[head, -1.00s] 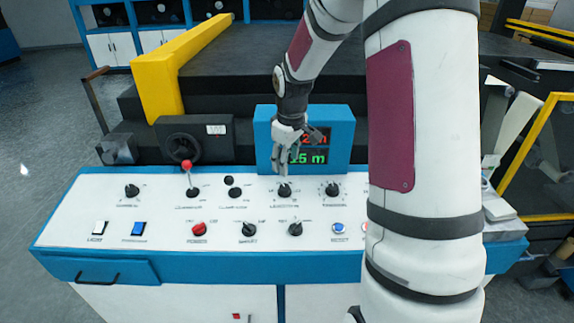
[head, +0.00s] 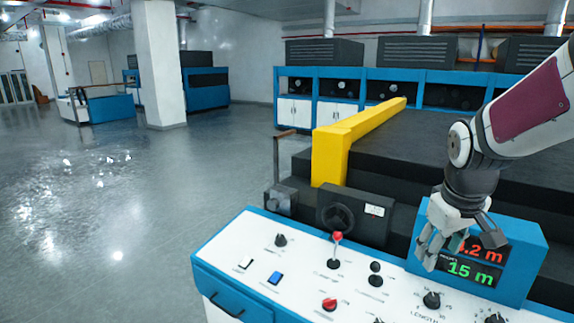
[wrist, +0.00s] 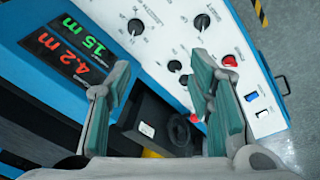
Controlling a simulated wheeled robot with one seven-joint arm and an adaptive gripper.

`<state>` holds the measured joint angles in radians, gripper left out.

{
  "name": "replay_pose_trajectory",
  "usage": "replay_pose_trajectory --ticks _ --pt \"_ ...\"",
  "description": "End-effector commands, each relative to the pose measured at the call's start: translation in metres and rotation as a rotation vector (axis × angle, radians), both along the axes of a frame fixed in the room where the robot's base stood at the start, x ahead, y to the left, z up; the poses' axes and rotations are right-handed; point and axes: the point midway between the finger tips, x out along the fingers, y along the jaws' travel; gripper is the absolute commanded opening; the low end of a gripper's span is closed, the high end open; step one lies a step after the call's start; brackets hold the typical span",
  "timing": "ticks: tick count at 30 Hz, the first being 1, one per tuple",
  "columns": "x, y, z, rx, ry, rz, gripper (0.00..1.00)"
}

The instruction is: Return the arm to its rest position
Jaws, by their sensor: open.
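My gripper (head: 436,252) hangs from my arm at the right of the head view, above the white control panel (head: 300,253) and in front of the blue display box (head: 528,262). Its fingers are apart and nothing is between them. In the wrist view the two green-padded fingers of my gripper (wrist: 165,95) also stand apart and empty, over the panel's edge. The display reads 15 m in green and 4.2 m in red; my gripper partly covers the red line in the head view.
The panel carries a red-topped lever (head: 337,246), a red knob (head: 329,304), a blue switch (head: 275,278) and several black knobs. A yellow beam (head: 350,135) and a handwheel (head: 338,217) stand behind it. Open floor (head: 110,220) lies to the left.

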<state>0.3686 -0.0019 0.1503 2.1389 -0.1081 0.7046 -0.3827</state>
Motion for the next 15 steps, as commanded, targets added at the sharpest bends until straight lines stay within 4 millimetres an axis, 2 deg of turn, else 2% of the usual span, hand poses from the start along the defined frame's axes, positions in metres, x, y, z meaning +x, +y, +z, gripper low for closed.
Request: replay_pose_trajectory --ticks 1,6,10,15 --pt "-0.014 0.013 0.015 0.0 -0.024 -0.011 0.48" --pt "-0.062 0.047 0.046 0.031 -0.088 -0.069 0.48" --pt "-0.101 0.07 0.062 0.074 -0.138 -0.108 0.48" --pt "-0.149 0.092 0.069 0.143 -0.191 -0.151 0.48"
